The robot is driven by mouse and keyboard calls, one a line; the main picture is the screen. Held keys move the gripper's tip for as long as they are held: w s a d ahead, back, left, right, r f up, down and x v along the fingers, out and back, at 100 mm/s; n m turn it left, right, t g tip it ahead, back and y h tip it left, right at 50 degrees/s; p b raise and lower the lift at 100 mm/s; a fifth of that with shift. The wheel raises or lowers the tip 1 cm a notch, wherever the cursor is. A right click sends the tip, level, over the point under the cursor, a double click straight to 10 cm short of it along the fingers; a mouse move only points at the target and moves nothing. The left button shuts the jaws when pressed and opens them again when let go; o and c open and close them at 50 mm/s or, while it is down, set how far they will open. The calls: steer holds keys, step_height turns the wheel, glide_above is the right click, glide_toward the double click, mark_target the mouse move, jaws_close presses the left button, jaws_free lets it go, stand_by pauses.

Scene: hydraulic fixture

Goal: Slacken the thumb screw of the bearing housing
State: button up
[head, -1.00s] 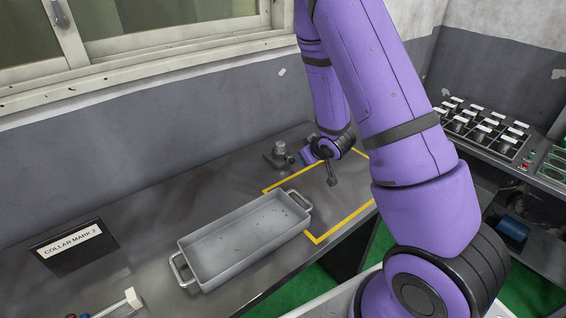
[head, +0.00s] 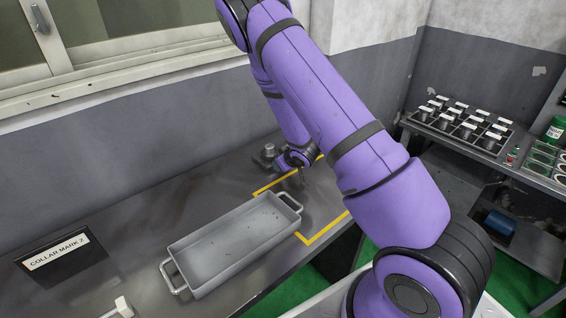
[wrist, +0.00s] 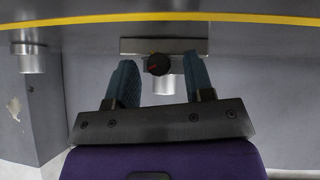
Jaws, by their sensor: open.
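The bearing housing (head: 268,152) is a small grey metal fixture on the bench, behind the tray. In the wrist view its pale plate (wrist: 190,46) and a light cylinder (wrist: 165,84) show. Its thumb screw (wrist: 158,65) is a round black knob with a red mark. My gripper (wrist: 159,61) is open, with one teal finger on each side of the knob and a gap visible on both sides. Whether the fingertips reach to the knob's depth is hard to tell. In the head view my gripper (head: 302,168) is small and just right of the housing.
A grey handled tray (head: 232,240) stands in front on the bench. A yellow outline (head: 325,232) marks the bench to the right. A "COLLAR MARK 2" sign (head: 60,255) stands at left. Another cylinder (wrist: 31,60) shows at left in the wrist view. A rack (head: 465,125) stands far right.

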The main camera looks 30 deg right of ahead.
steer(key=shift+c, duration=0.5)
jaws_close()
steer(key=shift+a+f+n+t+h, duration=0.15)
steer(key=shift+n+h, duration=0.2)
steer(key=shift+h, duration=0.25)
steer(key=shift+a+r+n+t+h, duration=0.15)
steer(key=shift+n+h, duration=0.2)
steer(key=shift+h, duration=0.25)
steer(key=shift+f+n+h, duration=0.1)
steer(key=shift+n+h, duration=0.2)
steer(key=shift+h, duration=0.2)
steer(key=shift+d, duration=0.1)
steer(key=shift+o, duration=0.5)
jaws_free()
steer(key=shift+s, duration=0.15)
